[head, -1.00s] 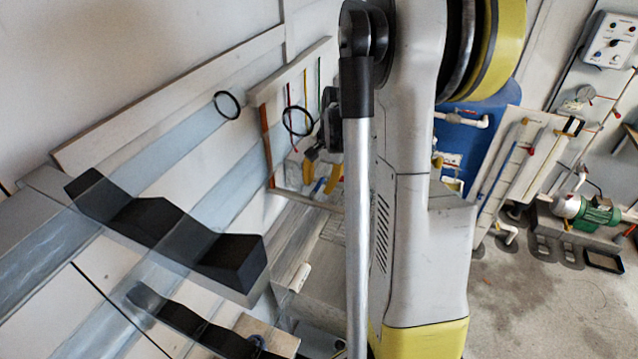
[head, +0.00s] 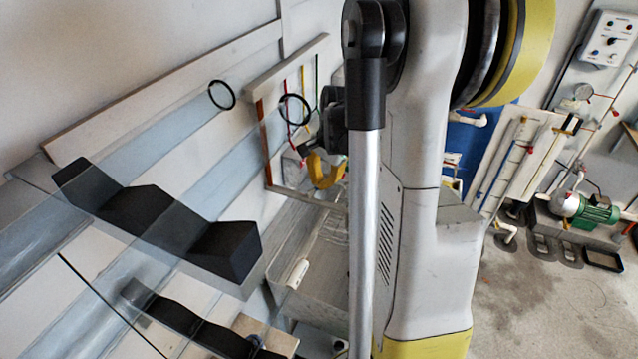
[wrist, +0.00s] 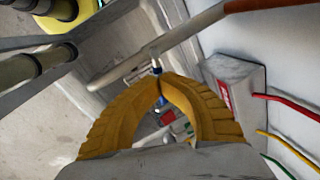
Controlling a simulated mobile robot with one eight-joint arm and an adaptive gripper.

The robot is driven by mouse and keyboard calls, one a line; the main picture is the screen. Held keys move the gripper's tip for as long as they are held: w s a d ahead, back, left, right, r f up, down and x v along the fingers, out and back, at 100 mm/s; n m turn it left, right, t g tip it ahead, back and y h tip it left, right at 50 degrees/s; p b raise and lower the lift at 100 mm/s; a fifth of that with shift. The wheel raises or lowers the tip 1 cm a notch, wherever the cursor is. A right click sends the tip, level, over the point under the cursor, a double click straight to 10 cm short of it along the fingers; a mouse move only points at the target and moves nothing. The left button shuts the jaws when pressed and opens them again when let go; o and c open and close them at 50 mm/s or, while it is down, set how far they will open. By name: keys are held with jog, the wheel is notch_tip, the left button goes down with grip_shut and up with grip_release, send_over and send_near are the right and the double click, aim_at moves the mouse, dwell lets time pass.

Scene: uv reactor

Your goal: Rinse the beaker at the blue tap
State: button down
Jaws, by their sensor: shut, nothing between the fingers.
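My gripper (head: 322,185) is at the wall frame, partly behind my own arm in the head view. In the wrist view its two yellow fingers (wrist: 162,80) curve in and meet at the tips, with nothing held between them. I cannot make out a beaker in either view.
A see-through basin (head: 318,240) stands below my gripper. A white box (wrist: 238,82) with red, yellow and green wires sits close on the right in the wrist view. Open floor (head: 545,310) lies at right.

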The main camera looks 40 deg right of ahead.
jog(key=c, duration=1.5)
grip_release()
jog(key=r, duration=0.4)
jog(key=s+r, duration=0.1)
jog(key=r, duration=0.3)
jog(key=s+r, duration=0.1)
jog(key=r, duration=0.2)
jog(key=shift+s+d+r, duration=0.15)
jog(key=shift+r, duration=0.25)
